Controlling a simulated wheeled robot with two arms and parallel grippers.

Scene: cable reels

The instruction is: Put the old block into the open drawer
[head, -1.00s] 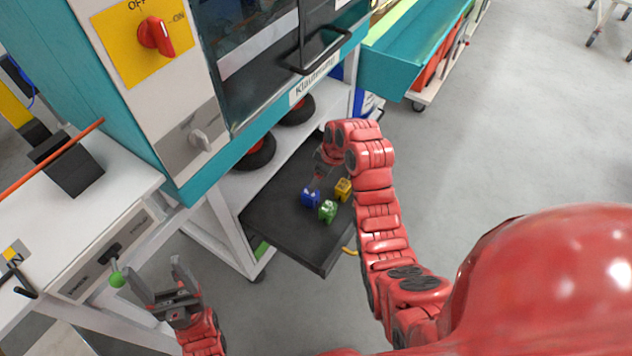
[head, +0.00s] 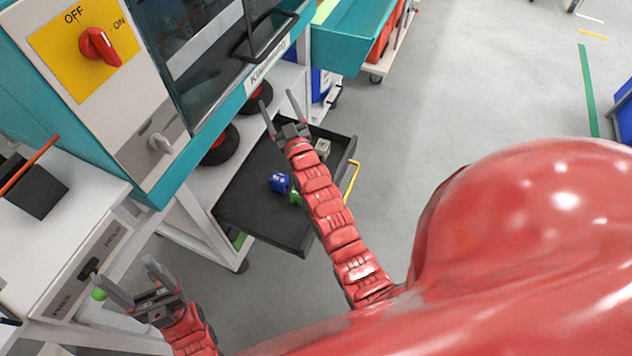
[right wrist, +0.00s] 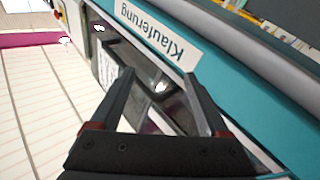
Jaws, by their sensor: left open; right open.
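The open drawer (head: 236,208) is a dark, shallow tray pulled out below the machine. I cannot tell which one is the old block. My right gripper (head: 279,99) is open and empty, above the drawer's far side; in the right wrist view its spread fingers (right wrist: 160,76) point toward the "Klauferung" label. My left gripper (head: 123,269) is open and empty, low at the left beside the white counter.
The machine's label strip (head: 268,69) and door handle (head: 272,37) are close to my right gripper. Black-and-red reels (head: 218,147) stand on the shelf behind the drawer. A yellow handle (head: 351,182) is at the drawer's right edge.

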